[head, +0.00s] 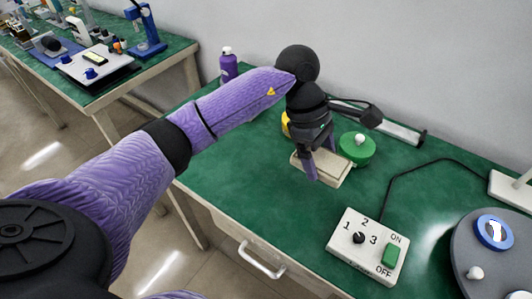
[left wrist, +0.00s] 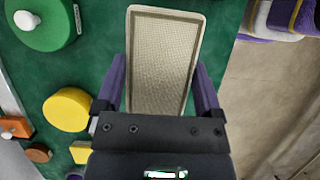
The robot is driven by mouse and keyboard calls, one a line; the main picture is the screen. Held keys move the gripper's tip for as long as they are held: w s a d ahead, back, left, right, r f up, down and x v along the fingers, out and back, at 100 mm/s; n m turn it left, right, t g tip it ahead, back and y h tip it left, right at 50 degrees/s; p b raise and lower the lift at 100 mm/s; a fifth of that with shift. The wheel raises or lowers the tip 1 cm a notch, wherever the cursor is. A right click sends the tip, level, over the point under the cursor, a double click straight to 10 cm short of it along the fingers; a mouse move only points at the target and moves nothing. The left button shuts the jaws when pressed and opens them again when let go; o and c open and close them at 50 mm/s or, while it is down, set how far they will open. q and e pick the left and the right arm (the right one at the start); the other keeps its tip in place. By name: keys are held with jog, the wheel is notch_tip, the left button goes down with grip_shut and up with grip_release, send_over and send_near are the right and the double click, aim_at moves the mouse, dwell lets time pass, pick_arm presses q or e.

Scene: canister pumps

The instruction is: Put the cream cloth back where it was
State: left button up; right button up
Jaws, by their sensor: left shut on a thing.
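The cream cloth (head: 336,171) is a flat, folded-looking rectangle near the middle of the green table (head: 245,170). My left gripper (head: 320,163) is over it from above and shut on it. In the left wrist view the cloth (left wrist: 163,60) lies lengthwise between the two purple fingers, with a woven face and a paler border. Its near end is hidden by the gripper body. I cannot tell whether it touches the table or is just above it. My right gripper is not in view.
A green round lid with a white knob (head: 356,148) is close beside the cloth. A yellow round piece (left wrist: 67,109) is near the gripper. A purple bottle (head: 228,66) stands at the back. A switch box (head: 367,247) and grey disc (head: 485,262) are at right. Table is clear left of the cloth.

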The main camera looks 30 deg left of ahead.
aim_at(313, 196)
pick_arm(q)
notch_tip(313, 196, down, 10)
jog(key=b, duration=0.3)
jog(key=shift+a+f, duration=0.15)
jog(key=o, duration=0.9)
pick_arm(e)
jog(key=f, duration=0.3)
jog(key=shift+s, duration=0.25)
pick_arm(q)
jog(key=shift+p+v, duration=1.6)
jog(key=shift+v, duration=4.55)
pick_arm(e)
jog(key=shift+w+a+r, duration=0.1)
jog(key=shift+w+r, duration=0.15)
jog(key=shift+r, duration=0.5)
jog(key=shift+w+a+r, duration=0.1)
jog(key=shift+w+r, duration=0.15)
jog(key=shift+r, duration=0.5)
